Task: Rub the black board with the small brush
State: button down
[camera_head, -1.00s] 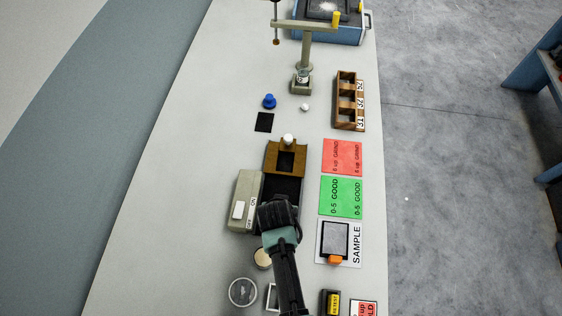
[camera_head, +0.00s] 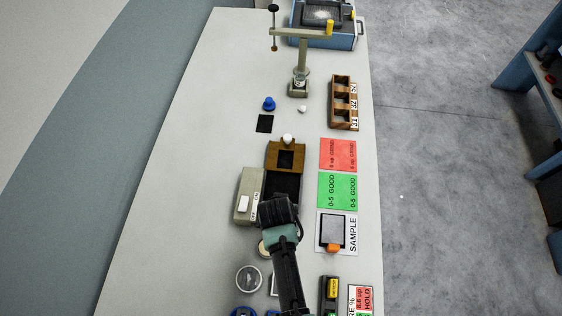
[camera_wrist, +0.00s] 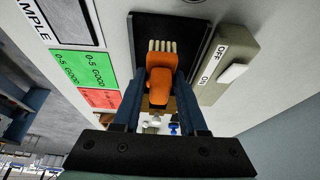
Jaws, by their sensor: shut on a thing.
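My gripper (camera_wrist: 160,98) is shut on the small brush (camera_wrist: 168,85), which has an orange body and pale bristles. The black board (camera_head: 284,187) is a dark flat plate between the wooden block and my gripper in the head view. It also shows in the wrist view (camera_wrist: 145,28), behind the bristles. The bristles overlap the board there; whether they touch it I cannot tell. In the head view my gripper (camera_head: 278,208) covers the near end of the board, and the brush is hidden under it.
A grey ON/OFF switch box (camera_head: 247,190) stands close at the board's left. A wooden block with a white knob (camera_head: 287,140) is at its far end. Green (camera_head: 337,191) and red (camera_head: 338,155) cards and a SAMPLE tray (camera_head: 331,229) lie to the right. The table's left side is clear.

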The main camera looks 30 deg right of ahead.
jog(key=shift+r+p, duration=0.7)
jog(key=shift+r, duration=0.55)
